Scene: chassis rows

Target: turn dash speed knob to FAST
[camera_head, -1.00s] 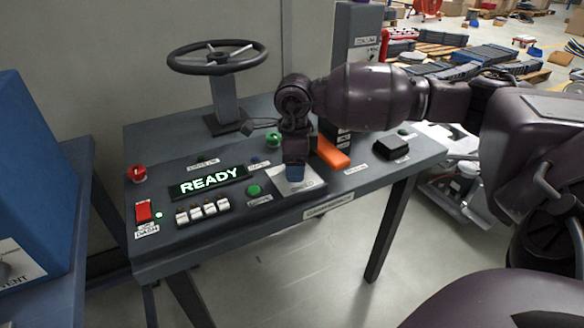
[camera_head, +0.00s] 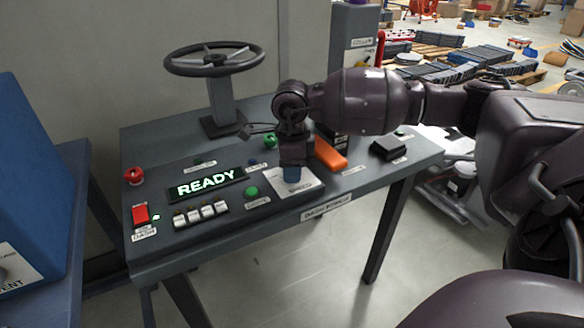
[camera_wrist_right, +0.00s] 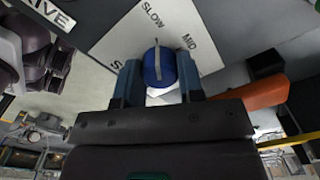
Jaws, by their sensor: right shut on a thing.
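The speed knob (camera_wrist_right: 158,68) is a blue round knob with a white pointer line, on a white label plate (camera_wrist_right: 118,38) in the right wrist view. The plate reads SLOW and MID, plus a partly covered word starting with S; FAST is not legible. The pointer line points up, roughly towards SLOW. My right gripper (camera_wrist_right: 160,82) points down at the plate, its two blue-grey fingers shut on the knob from both sides. In the head view the right gripper (camera_head: 291,174) covers most of the knob, above the label plate (camera_head: 308,182). My left gripper is not in view.
The dash (camera_head: 300,208) carries a READY display (camera_head: 207,183), a green button (camera_head: 252,192), white switches (camera_head: 201,214), a red rocker (camera_head: 140,214) and a red knob (camera_head: 133,175). An orange lever (camera_head: 330,154) stands close right of the gripper. A steering wheel (camera_head: 215,60) rises behind.

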